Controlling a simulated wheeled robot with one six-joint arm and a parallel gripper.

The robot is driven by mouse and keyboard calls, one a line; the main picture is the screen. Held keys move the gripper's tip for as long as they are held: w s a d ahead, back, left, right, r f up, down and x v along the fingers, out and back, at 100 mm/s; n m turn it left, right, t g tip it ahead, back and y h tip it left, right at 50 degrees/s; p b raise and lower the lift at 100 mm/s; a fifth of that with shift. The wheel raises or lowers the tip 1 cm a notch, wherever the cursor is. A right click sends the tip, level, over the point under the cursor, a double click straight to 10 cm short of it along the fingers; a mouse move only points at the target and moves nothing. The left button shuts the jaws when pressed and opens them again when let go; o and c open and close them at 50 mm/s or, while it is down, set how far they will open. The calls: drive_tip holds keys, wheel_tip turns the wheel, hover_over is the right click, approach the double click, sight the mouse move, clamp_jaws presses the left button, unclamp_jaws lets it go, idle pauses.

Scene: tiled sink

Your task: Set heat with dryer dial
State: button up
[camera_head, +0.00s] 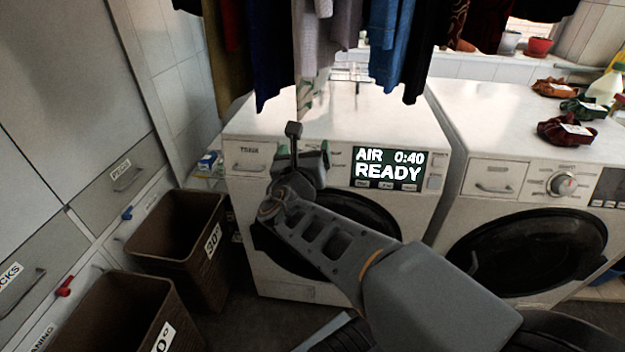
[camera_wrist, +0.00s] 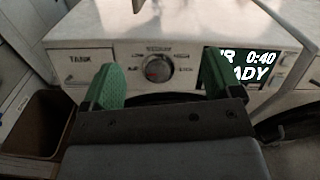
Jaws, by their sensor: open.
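The dryer (camera_head: 420,216) is white and stands in the middle of the head view, with a dark round door. Its display (camera_head: 388,168) reads "AIR 0:40 READY". In the head view the dial is hidden behind my gripper (camera_head: 308,160). In the wrist view my gripper (camera_wrist: 160,88) is open, its two green fingers standing left and right of the dial with gaps on both sides. I cannot tell how far the fingertips are from the panel.
Clothes (camera_head: 330,40) hang above the dryer top. A second machine (camera_head: 490,230) with its own dial (camera_head: 561,184) stands at the right. Brown baskets (camera_head: 180,240) stand on the floor at the left, near drawers. The dryer's tank drawer (camera_wrist: 82,66) is left of the dial.

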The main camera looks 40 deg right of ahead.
wheel_tip(320, 180, down, 15)
drive_tip(key=b, duration=1.3)
drive_tip(key=shift+p+x, duration=2.25)
drive_tip(key=shift+x, duration=4.7)
drive_tip(key=shift+a+r, duration=0.1)
drive_tip(key=c, duration=0.9)
